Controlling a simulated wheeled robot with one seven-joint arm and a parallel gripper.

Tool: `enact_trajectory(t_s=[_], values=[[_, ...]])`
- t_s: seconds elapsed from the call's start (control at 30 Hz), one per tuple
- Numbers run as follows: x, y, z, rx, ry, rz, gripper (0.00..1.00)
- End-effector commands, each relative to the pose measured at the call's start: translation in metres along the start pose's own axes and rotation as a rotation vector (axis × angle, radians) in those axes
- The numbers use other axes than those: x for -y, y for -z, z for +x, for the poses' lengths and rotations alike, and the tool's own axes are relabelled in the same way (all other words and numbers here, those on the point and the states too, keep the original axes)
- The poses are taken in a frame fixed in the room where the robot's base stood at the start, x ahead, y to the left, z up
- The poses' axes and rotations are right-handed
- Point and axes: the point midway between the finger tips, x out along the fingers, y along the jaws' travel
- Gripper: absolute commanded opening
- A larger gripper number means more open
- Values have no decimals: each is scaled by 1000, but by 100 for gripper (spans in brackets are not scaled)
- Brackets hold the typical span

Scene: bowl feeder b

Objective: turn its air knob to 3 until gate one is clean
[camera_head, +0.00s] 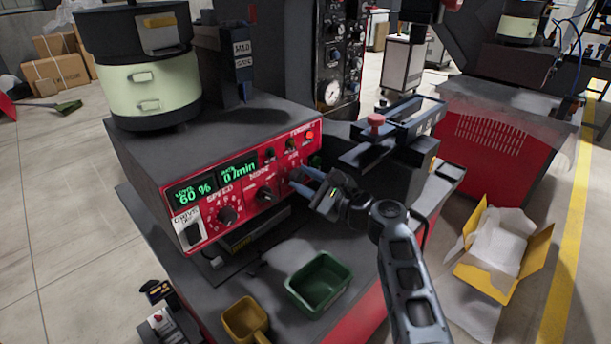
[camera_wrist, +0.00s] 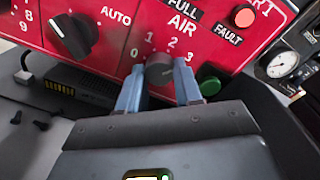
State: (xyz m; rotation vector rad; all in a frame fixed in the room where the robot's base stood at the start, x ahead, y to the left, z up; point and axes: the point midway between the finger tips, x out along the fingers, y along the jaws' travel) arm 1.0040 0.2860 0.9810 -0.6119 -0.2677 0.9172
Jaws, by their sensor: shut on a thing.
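The air knob (camera_wrist: 161,70) is a small dark grey dial on the red panel (camera_wrist: 110,50), under the word AIR, with marks 0, 1, 2 and 3 around it. My gripper (camera_wrist: 160,78) is shut on the knob, one blue finger on each side. I cannot tell which mark the knob points to. In the head view my gripper (camera_head: 302,182) reaches the right part of the panel and hides the knob. The displays read 60 % and 0/min. I cannot make out gate one or whether it is clean.
A mode knob (camera_wrist: 72,34) sits left of the air knob. A red FAULT lamp (camera_wrist: 244,15) and a green button (camera_wrist: 208,86) are close on the right. A green bin (camera_head: 320,283) and a yellow bin (camera_head: 244,320) stand in front. A rail (camera_head: 398,128) stands behind my gripper.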

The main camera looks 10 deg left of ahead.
Motion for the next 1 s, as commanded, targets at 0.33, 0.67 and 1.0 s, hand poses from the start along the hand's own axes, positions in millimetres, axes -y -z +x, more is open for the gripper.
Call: enact_trajectory(t_s=[0.33, 0.67, 1.0], values=[[0, 2, -1, 2, 0, 110, 4], [-1, 3, -1, 2, -1, 121, 4], [-1, 2, -1, 3, -1, 120, 52]])
